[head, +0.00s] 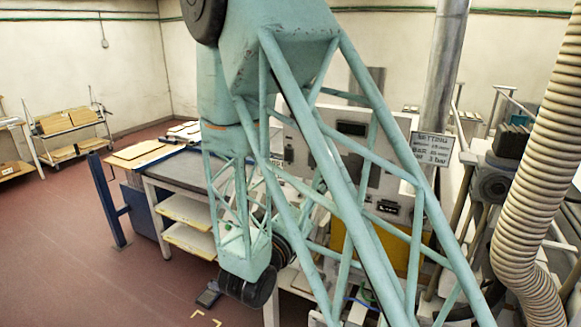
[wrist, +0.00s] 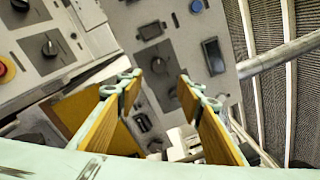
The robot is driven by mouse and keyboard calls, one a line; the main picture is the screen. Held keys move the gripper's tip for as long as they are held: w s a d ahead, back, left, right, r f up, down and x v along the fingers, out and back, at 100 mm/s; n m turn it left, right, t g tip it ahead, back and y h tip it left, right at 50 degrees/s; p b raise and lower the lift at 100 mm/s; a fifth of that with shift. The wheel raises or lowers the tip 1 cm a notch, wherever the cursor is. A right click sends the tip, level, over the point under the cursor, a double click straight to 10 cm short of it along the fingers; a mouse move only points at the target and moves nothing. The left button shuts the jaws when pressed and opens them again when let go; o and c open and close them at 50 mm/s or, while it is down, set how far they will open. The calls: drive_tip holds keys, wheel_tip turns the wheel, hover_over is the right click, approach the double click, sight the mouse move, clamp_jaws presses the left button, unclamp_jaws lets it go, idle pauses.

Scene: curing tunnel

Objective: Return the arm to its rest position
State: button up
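My arm, with pale green lattice links, fills the middle of the head view. My gripper (wrist: 158,82) shows in the wrist view as two fingers with orange-brown inner pads. They stand well apart, with nothing held between them. Beyond the fingers is a grey control panel (wrist: 142,14) with knobs and dark displays, seen at a tilt. I cannot make out the gripper's fingers in the head view, where my arm's links cover much of the middle.
A workbench (head: 185,182) with shelves stands behind my arm, beside a blue post (head: 107,200). A ribbed hose (head: 540,190) and a metal pipe (head: 444,70) rise at the right, near a sign (head: 432,149). A trolley with boxes (head: 68,122) stands far left. Red floor at left is clear.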

drive_tip(key=s+d+r+m+g+h+b, duration=0.1)
drive_tip(key=s+d+r+m+g+h, duration=0.15)
drive_tip(key=d, duration=0.25)
drive_tip(key=s+d+r+m+g+h+b, duration=0.1)
drive_tip(key=s+d+m, duration=0.2)
drive_tip(key=d, duration=0.2)
drive_tip(key=s+d+m+g+b, duration=0.2)
drive_tip(key=s+d+m+g, duration=0.3)
drive_tip(key=s+d+m, duration=0.45)
drive_tip(key=s+d+m+g+b, duration=0.2)
drive_tip(key=s+d+m+g, duration=0.35)
drive_tip(key=s, duration=0.75)
drive_tip(key=s+a+f+m+g+y+b, duration=0.1)
drive_tip(key=s+a+f+m+y+b, duration=0.15)
drive_tip(key=s+m+y, duration=0.35)
drive_tip(key=s+a+f+m+g+y+b, duration=0.1)
drive_tip(key=s+a+f+m, duration=0.3)
drive_tip(key=s, duration=0.5)
drive_tip(key=s+a+m+t+y+b, duration=0.2)
drive_tip(key=a+m+t+y+b, duration=0.1)
drive_tip(key=a+m+y, duration=0.4)
drive_tip(key=shift+s+a+m+t, duration=0.3)
drive_tip(key=shift+a+m+t, duration=0.5)
drive_tip(key=shift+a+m, duration=1.4)
drive_tip(key=shift+a+n, duration=0.45)
